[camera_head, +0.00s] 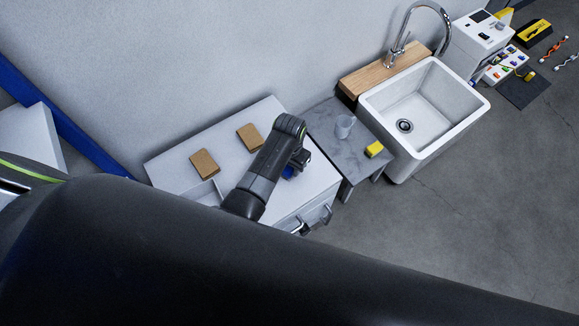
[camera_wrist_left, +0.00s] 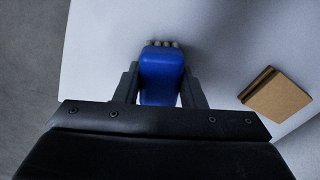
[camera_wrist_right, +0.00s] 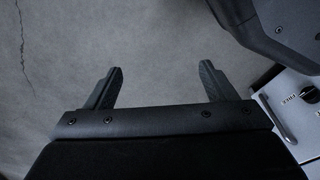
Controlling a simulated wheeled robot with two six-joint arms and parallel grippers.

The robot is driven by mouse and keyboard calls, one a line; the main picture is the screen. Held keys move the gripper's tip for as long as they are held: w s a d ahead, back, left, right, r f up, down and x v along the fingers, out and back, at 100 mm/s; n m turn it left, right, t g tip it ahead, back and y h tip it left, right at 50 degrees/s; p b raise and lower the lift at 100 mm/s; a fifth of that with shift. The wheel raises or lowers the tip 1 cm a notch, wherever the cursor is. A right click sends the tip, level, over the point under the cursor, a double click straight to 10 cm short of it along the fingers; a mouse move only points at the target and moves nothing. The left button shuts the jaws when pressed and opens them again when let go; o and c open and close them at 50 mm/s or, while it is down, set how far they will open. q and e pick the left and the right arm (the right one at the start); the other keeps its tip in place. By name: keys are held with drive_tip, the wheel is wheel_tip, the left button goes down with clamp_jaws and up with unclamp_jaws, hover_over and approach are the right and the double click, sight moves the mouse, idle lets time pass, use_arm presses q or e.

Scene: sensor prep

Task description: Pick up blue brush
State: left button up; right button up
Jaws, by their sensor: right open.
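The blue brush (camera_wrist_left: 161,75) lies between the fingers of my left gripper (camera_wrist_left: 160,88) in the left wrist view, with its grey bristle end pointing away. Both fingers press against its sides, so the gripper is shut on it. In the head view my left gripper (camera_head: 299,163) is over the right part of the white cabinet top, and a bit of the blue brush (camera_head: 289,172) shows beneath it. Whether the brush touches the top is hard to tell. My right gripper (camera_wrist_right: 160,85) is open and empty above the grey floor in the right wrist view.
Two brown blocks (camera_head: 204,162) (camera_head: 250,137) lie on the white cabinet top (camera_head: 225,130). A grey side table (camera_head: 335,120) holds a cup (camera_head: 344,126) and a yellow sponge (camera_head: 374,149). A white sink (camera_head: 424,105) stands beyond it.

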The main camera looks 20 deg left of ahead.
use_arm(q)
drive_tip(key=c, duration=0.3)
drive_tip(key=shift+r, duration=0.1)
drive_tip(key=shift+c, duration=0.2)
drive_tip(key=shift+r, duration=0.35)
drive_tip(key=shift+r+p, duration=0.35)
wheel_tip(320, 180, up, 6)
drive_tip(key=shift+r+p, duration=0.15)
drive_tip(key=shift+p, duration=0.9)
use_arm(e)
drive_tip(key=s+d+f, duration=0.2)
drive_tip(key=s+f, duration=0.2)
drive_tip(key=s, duration=0.1)
use_arm(q)
wheel_tip(320, 180, up, 14)
drive_tip(key=p, duration=1.2)
use_arm(e)
drive_tip(key=s+r, duration=0.3)
drive_tip(key=r, duration=0.6)
drive_tip(key=shift+s+a+n, duration=0.3)
drive_tip(key=shift+a, duration=0.1)
